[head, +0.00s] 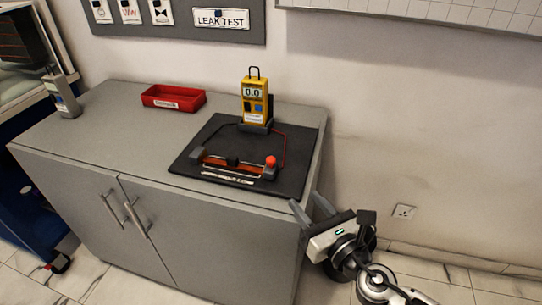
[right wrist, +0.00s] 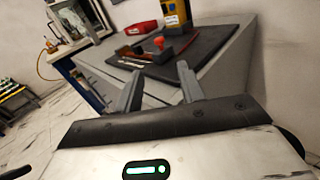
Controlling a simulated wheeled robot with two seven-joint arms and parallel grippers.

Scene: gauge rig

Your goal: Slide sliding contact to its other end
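The sliding contact (head: 232,162) is a small black block near the middle of the rail of an orange-brown rheostat (head: 247,169), which has grey end blocks and lies on a black mat (head: 289,182) on the cabinet top. A red-orange knob (head: 270,161) is at its right end. A yellow meter (head: 254,101) reading 0.0 stands behind it, with a red wire running down to the rig. My right gripper (head: 310,207) is open and empty, off the cabinet's right front corner. Its two spread fingers also show in the right wrist view (right wrist: 160,88). My left gripper is out of view.
A red tray (head: 173,98) sits at the back left of the grey cabinet (head: 110,137). A grey bottle-like object (head: 62,95) stands at the far left. The cabinet's right edge lies beside my right gripper. The cabinet top left of the mat is mostly clear.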

